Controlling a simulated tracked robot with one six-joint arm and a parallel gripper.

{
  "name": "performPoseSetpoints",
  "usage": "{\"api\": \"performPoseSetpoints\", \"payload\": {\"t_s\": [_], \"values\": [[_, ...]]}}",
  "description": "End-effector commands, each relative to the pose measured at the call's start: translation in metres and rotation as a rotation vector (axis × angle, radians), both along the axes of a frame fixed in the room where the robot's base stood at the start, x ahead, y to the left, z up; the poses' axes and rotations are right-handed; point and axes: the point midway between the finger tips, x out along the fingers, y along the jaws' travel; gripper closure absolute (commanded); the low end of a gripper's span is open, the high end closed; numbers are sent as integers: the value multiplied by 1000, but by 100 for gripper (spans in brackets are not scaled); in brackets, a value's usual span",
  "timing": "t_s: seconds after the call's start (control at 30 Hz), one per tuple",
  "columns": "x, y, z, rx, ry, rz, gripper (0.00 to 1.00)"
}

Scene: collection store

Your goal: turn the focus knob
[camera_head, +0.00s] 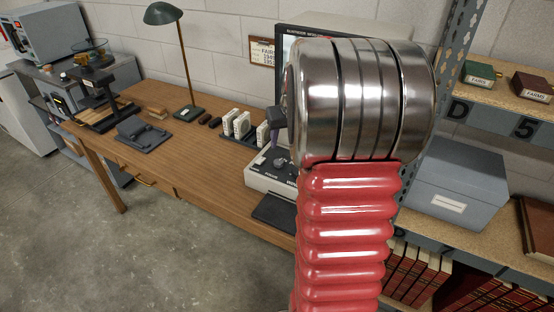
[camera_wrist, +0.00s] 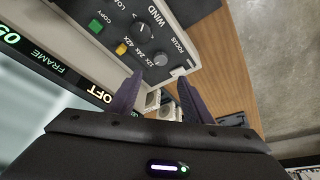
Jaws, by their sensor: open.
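My arm hides the rest of the gripper and much of the reader.
A WIND knob (camera_wrist: 143,30), a yellow button (camera_wrist: 122,48) and a green button (camera_wrist: 95,26) sit near the focus knob. The reader's screen (camera_wrist: 40,85) is close by. White boxes in a rack (camera_head: 241,124) and a green lamp (camera_head: 190,112) stand on the desk.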

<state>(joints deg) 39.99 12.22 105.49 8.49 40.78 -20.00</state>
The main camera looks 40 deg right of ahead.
Motion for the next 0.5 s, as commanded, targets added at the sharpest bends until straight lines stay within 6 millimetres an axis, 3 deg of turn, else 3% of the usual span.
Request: {"api": "performPoseSetpoints", "payload": {"t_s": [0.27,0.5], "values": [[0,0,-1,0,0,0,54],[6,-2,-18,1,2,1,54]]}}
